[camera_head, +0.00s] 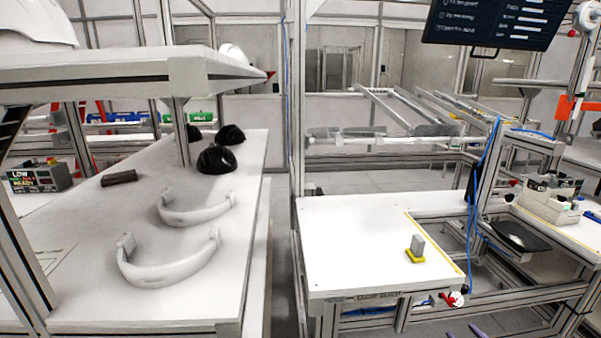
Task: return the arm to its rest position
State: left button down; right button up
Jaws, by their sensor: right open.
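Only the two purplish fingertips of my right gripper (464,332) show, at the bottom edge right of centre. They are apart with nothing visible between them, in front of the right worktable (350,240). The rest of my right arm is out of view. My left gripper and arm are not in view. White helmet shells (35,25) stand on the upper shelf at the left, partly cut off by the frame. Black rounded pieces (216,159) lie on the left bench (90,295).
Two white curved bands (170,265) and a dark block (119,178) lie on the left bench. A small grey-and-yellow fixture (416,249) stands on the right worktable, whose top is otherwise clear. A metal post (297,130) rises between the tables. A screen (495,22) hangs upper right.

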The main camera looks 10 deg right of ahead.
jog(key=s+a+f+n+g, duration=0.3)
jog(key=s+f+n, duration=0.15)
jog(key=f, duration=0.45)
jog(key=s+a+f+n+g+p, duration=0.1)
jog(key=s+a+f+n+g, duration=0.3)
jog(key=f, duration=0.6)
jog(key=s+a+f+n+g, duration=0.1)
jog(key=s+a+f+n, duration=0.15)
jog(key=f+n, duration=0.5)
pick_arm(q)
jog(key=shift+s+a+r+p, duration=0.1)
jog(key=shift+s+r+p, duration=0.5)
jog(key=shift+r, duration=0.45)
pick_arm(e)
jog(key=s+a+f+n+g, duration=0.3)
jog(key=s+f+n, duration=0.4)
jog(key=s+n, duration=0.3)
jog(key=s+a+f+n+g, duration=0.3)
jog(key=s+a+f+n, duration=0.2)
jog(key=s+n, duration=0.5)
jog(key=s+f, duration=0.2)
jog(key=s, duration=0.2)
jog(key=shift+s+f+g+y, duration=0.15)
jog(key=shift+f+g+y, duration=0.15)
jog(key=shift+y, duration=0.1)
